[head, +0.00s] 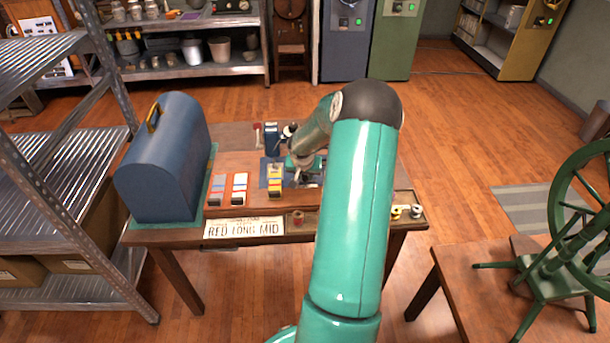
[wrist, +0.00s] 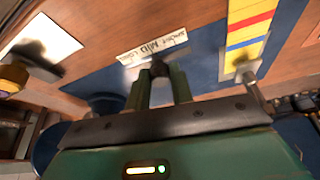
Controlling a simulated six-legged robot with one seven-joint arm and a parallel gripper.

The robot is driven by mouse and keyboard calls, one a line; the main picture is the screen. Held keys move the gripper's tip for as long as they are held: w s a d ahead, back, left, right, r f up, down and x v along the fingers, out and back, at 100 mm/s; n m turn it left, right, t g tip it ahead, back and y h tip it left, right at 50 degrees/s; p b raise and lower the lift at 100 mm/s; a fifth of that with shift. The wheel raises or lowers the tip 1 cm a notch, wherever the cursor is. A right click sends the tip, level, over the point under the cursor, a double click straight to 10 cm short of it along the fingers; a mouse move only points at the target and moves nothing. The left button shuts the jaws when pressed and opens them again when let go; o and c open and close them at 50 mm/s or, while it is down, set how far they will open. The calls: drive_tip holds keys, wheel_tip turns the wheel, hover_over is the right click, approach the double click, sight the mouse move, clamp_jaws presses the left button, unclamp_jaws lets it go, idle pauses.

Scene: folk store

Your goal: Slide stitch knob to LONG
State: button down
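The stitch knob appears as a small dark rounded knob (wrist: 160,68) in the wrist view, just below the middle of a white label strip (wrist: 152,47). The strip's small print is tilted and appears upside down; MID is near its middle. My gripper (wrist: 161,76) has its two green fingers parted, one on each side of the knob at their tips. I cannot tell whether they press on it. In the head view my arm hides most of the machine, and my gripper (head: 303,170) is low over the blue plate (head: 264,172).
A yellow, red and blue striped strip (wrist: 247,22) with a metal lever (wrist: 249,76) is beside the fingers. A blue domed case (head: 165,165) stands at the table's left. A sign (head: 243,228) reads RED LONG MID. Spools (head: 400,212) lie along the front edge.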

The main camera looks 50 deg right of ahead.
sight(315, 179)
drive_tip(key=shift+s+d, duration=1.15)
drive_tip(key=shift+s, duration=0.15)
drive_tip(key=c, duration=1.2)
unclamp_jaws()
drive_tip(key=shift+s, duration=0.1)
drive_tip(key=shift+c, duration=0.2)
drive_tip(key=v, duration=1.3)
drive_tip(key=shift+a+r, duration=0.25)
drive_tip(key=shift+r, duration=0.1)
